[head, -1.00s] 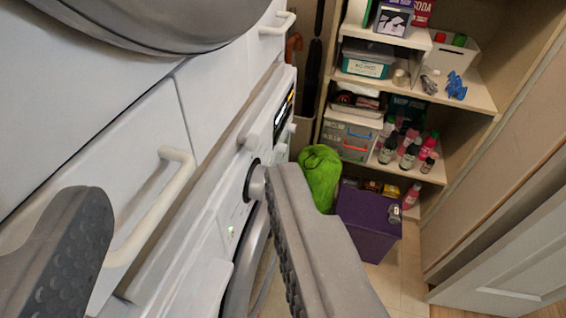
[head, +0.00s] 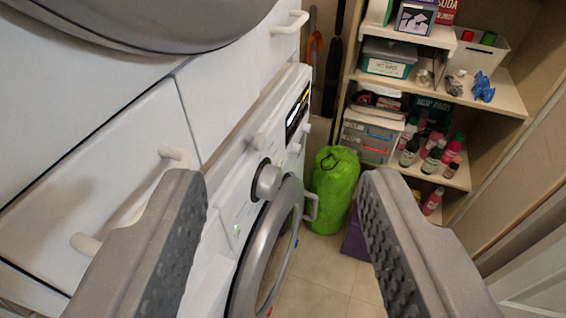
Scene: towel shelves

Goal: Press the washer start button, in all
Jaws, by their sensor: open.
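My gripper (head: 283,225) is open and empty, with one grey finger at left and one at right. Between the fingers and beyond them is the white washer's control panel (head: 255,160), seen at a steep angle. It carries a round dial (head: 268,182), a dark display (head: 298,112) and small knobs further along. The washer's round door (head: 262,262) is below the panel. The fingers look apart from the panel.
A white drawer front with a handle (head: 177,155) is at left, partly hidden by the left finger. A dark round door (head: 140,25) is above. A green bag (head: 333,190) stands on the floor (head: 318,285). Shelves with bottles and boxes (head: 505,95) are at right.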

